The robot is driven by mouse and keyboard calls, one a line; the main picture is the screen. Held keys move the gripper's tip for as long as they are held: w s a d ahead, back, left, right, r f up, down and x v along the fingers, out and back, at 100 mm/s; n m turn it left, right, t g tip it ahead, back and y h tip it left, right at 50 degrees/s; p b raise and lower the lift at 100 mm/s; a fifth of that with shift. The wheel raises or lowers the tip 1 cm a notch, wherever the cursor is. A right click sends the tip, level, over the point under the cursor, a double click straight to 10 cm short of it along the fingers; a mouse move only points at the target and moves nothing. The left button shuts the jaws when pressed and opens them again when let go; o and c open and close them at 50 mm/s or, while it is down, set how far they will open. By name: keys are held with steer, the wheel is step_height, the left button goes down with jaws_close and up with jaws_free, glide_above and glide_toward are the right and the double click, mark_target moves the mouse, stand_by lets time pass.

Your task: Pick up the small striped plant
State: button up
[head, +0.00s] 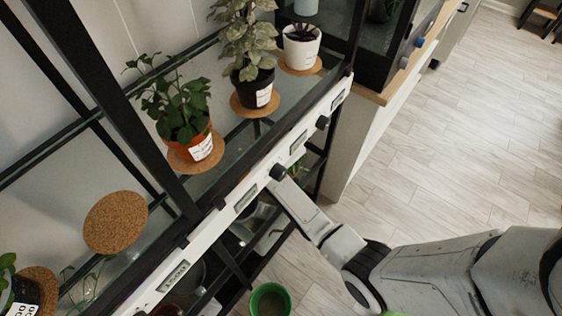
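No plant here shows clear stripes, so I cannot tell which is the small striped one. A leafy green plant (180,105) stands upright in a labelled terracotta pot on the shelf. Behind it, a taller plant with pale mottled leaves (247,38) stands in a dark labelled pot. At the lower left, a dark labelled pot (24,295) with a few green leaves is cut by the frame. My gripper (300,208) is at the shelf's front edge, apart from the plants; its fingers are not clear.
The glass shelf has a white front rail (245,195) with labels and black knobs. An empty cork mat (115,222) lies at the left. Black uprights cross in front. A green pot (270,300) is low down. The wooden floor (450,130) at right is open.

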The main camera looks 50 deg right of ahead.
steer(key=shift+w+f, duration=0.1)
steer(key=shift+f, duration=0.3)
steer(key=c, duration=0.9)
steer(key=shift+r, duration=0.1)
